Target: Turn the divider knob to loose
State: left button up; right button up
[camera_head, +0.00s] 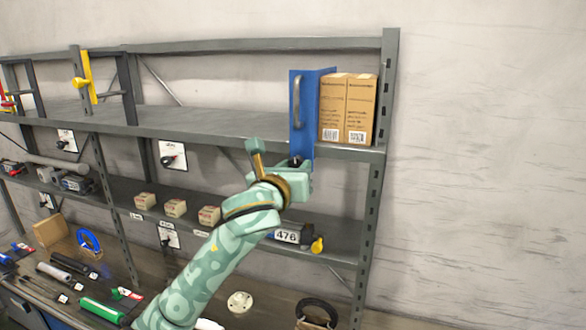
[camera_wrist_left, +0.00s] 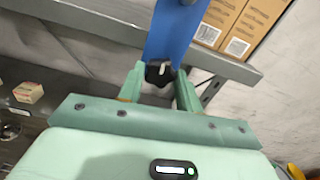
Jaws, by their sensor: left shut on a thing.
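The blue divider (camera_head: 303,125), with a grey handle on its front, stands upright on the upper shelf, left of the cardboard boxes. Its black knob (camera_head: 296,161) sits low on the divider at the shelf's front edge. In the left wrist view, the knob (camera_wrist_left: 159,72) shows a small pale mark at its top. My left gripper (camera_head: 280,162) is at the knob; the left wrist view shows its two green fingers (camera_wrist_left: 160,87) on either side of it, shut on the knob. Part of the knob is hidden in the head view. My right gripper is not in view.
Cardboard boxes (camera_head: 347,108) stand right against the divider. The grey upper shelf (camera_head: 215,123) is clear left of it. Small boxes (camera_head: 176,208) and a unit labelled 476 (camera_head: 287,236) sit on the shelf below.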

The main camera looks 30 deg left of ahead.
pick_arm(q)
jog(key=n, duration=1.8)
jog(key=shift+d+r, duration=0.1)
jog(key=n, duration=0.4)
jog(key=shift+r, duration=0.1)
jog(key=n, duration=0.5)
jog(key=shift+r, duration=0.1)
jog(key=n, duration=0.4)
jog(key=shift+r, duration=0.1)
jog(key=shift+n, duration=2.1)
